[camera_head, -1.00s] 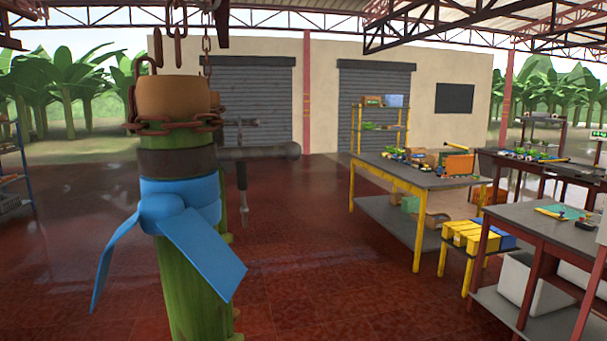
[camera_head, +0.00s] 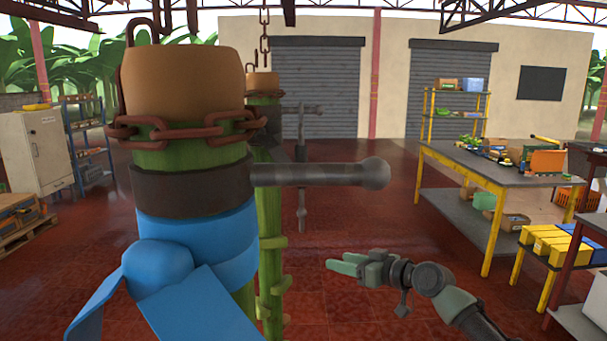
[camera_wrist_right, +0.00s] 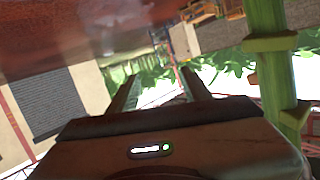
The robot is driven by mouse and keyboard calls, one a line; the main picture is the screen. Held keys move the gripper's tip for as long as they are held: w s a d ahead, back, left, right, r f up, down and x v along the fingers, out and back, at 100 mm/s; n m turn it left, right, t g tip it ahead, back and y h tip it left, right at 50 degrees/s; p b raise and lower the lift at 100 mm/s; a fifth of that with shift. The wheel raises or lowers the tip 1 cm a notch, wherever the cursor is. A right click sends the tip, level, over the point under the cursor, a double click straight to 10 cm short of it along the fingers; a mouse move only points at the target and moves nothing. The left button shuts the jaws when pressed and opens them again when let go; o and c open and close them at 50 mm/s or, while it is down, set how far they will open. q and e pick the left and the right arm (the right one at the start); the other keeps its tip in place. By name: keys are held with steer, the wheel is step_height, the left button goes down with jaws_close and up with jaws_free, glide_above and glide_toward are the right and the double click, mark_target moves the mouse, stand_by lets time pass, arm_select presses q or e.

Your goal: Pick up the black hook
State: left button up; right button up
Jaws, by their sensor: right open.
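A hanging green stem (camera_head: 190,160) with a tan top is close at left in the head view. A dark band (camera_head: 165,186) wraps it, and a dark grey bar (camera_head: 320,172) with a rounded end juts right from there. Further back, a similar dark piece (camera_head: 301,152) with an upright rod is beside a second stem (camera_head: 271,230). I cannot tell whether either is the black hook. My right gripper (camera_head: 340,264) is low, below and apart from the bar, open and empty. Its fingers also show in the right wrist view (camera_wrist_right: 157,82). My left gripper is not in view.
A blue wrap (camera_head: 190,235) hangs around the near stem, and a rusty chain (camera_head: 187,130) circles its top. A yellow-legged table (camera_head: 490,172) with tools stands at right. The red floor (camera_head: 355,205) between is clear.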

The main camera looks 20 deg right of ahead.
mark_target(301, 150)
steer(key=s+a+r+n+y, duration=0.2)
steer(key=s+r, duration=0.1)
steer(key=r, duration=0.5)
steer(key=s+a+r+n+y, duration=0.2)
steer(key=s+a+r, duration=0.1)
steer(key=r, duration=0.5)
steer(key=s+a+r+n+y, duration=0.2)
steer(key=s+r, duration=0.1)
steer(key=r, duration=0.5)
steer(key=shift+g, duration=0.4)
steer(key=w+a+p, duration=0.1)
steer(key=p, duration=0.1)
steer(key=w+a+r+p, duration=0.1)
steer(key=w+a+p, duration=0.2)
steer(key=w+p, duration=0.1)
steer(key=shift+a+r, duration=0.3)
steer(key=shift+r, duration=0.1)
steer(key=shift+w+a+f, duration=0.1)
steer(key=shift+w+a, duration=0.1)
steer(key=shift+w, duration=0.05)
steer(key=shift+w+a+f, duration=0.1)
steer(key=shift+w+f, duration=0.05)
steer(key=shift+f, duration=0.05)
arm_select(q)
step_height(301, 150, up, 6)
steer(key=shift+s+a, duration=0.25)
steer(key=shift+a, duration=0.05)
arm_select(e)
steer(key=shift+r, duration=0.1)
jaws_close()
